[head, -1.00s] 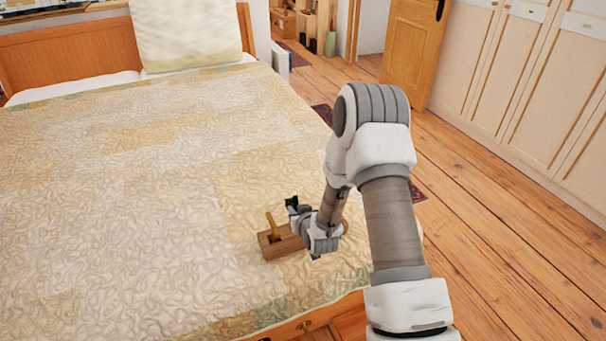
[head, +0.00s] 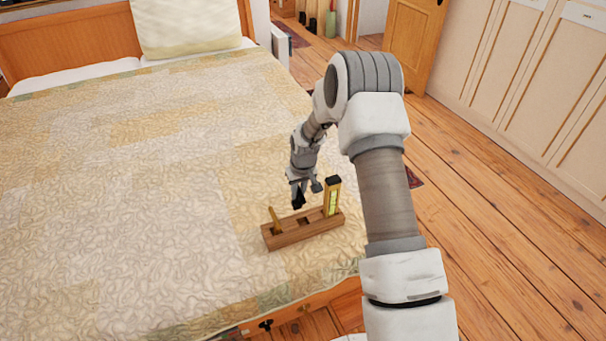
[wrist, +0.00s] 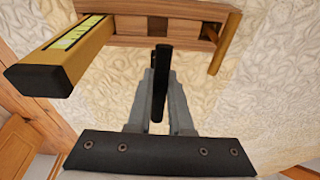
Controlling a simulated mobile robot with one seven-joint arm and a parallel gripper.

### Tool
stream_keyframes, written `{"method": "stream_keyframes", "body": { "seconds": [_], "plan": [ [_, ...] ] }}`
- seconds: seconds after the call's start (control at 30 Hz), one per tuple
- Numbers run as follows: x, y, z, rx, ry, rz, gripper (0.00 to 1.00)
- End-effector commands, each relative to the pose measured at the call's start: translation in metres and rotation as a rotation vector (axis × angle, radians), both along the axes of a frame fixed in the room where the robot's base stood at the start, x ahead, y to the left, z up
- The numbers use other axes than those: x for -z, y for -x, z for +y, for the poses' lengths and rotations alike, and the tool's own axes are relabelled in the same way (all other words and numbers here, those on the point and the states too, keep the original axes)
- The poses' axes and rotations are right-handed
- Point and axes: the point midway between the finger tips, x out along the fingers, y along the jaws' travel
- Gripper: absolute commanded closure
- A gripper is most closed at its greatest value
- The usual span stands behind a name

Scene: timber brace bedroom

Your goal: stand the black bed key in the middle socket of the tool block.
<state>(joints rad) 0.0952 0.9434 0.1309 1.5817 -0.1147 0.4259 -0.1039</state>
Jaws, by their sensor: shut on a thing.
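My gripper (head: 303,192) is shut on the black bed key (head: 298,201), just beyond the far side of the tool block. In the wrist view, the key (wrist: 160,75) is a dark bar between the fingers (wrist: 159,88), its far end close to the block's edge. The wooden tool block (head: 290,239) lies on the bed. Its middle socket (head: 305,221) is empty; it also shows in the wrist view (wrist: 158,28). The key appears apart from the block in the head view; its exact height is unclear.
A yellow level with a black end (head: 332,198) stands in the block's right socket. A thin wooden tool (head: 275,220) leans in its left socket. The quilted bed (head: 130,200) is otherwise clear around the block. A pillow (head: 188,25) lies at the headboard.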

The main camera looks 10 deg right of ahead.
Motion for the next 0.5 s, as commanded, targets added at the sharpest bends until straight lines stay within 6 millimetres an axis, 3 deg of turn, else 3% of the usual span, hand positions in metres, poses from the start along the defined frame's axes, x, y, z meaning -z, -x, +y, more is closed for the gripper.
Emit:
{"method": "stream_keyframes", "body": {
  "seconds": [0.03, 0.2, 0.33, 0.5],
  "plan": [
    [-0.017, 0.001, -0.001, -0.006, 0.009, 0.034, 1.0],
    [-0.045, 0.012, -0.006, -0.018, 0.035, 0.138, 1.0],
    [-0.058, 0.018, -0.009, -0.021, 0.046, 0.181, 1.0],
    [-0.058, 0.021, -0.01, -0.022, 0.05, 0.198, 1.0]
  ]
}}
